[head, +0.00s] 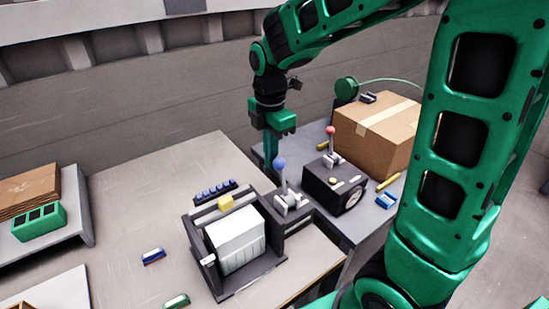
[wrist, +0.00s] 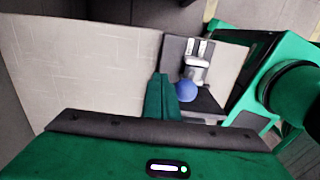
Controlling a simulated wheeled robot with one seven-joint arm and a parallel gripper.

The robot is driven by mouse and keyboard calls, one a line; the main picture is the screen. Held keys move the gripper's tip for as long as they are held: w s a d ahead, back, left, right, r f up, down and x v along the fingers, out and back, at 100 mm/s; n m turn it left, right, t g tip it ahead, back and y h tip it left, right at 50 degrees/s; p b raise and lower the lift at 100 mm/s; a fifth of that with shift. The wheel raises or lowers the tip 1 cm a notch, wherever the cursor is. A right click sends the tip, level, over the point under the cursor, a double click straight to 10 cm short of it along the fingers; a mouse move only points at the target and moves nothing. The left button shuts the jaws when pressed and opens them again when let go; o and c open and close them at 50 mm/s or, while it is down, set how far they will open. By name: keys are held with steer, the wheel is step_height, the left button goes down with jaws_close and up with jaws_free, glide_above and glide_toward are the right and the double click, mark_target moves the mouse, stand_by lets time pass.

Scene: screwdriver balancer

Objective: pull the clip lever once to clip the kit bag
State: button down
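A lever with a blue ball knob (head: 280,163) stands upright on a grey mount, right beside the kit bag holder; it is the likely clip lever. Its blue knob also shows in the wrist view (wrist: 185,91). My gripper (head: 271,165) points down just behind and left of the blue knob. In the wrist view its fingers (wrist: 161,100) look closed together, with nothing visible between them. They appear apart from the knob, though contact is hard to judge.
A second lever with a red knob (head: 330,131) stands by a dark box with a dial (head: 340,190). A cardboard box (head: 377,135) stands behind it. A blue item (head: 153,256) and a green item (head: 177,301) lie on the table. The table's left part is mostly clear.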

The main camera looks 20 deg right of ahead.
steer(key=shift+s, duration=0.1)
steer(key=shift+s+d, duration=0.95)
steer(key=shift+s, duration=3.7)
steer(key=w+a, duration=0.2)
steer(key=w, duration=0.7)
steer(key=shift+w, duration=0.3)
step_height(320, 180, up, 7)
steer(key=shift+d, duration=0.15)
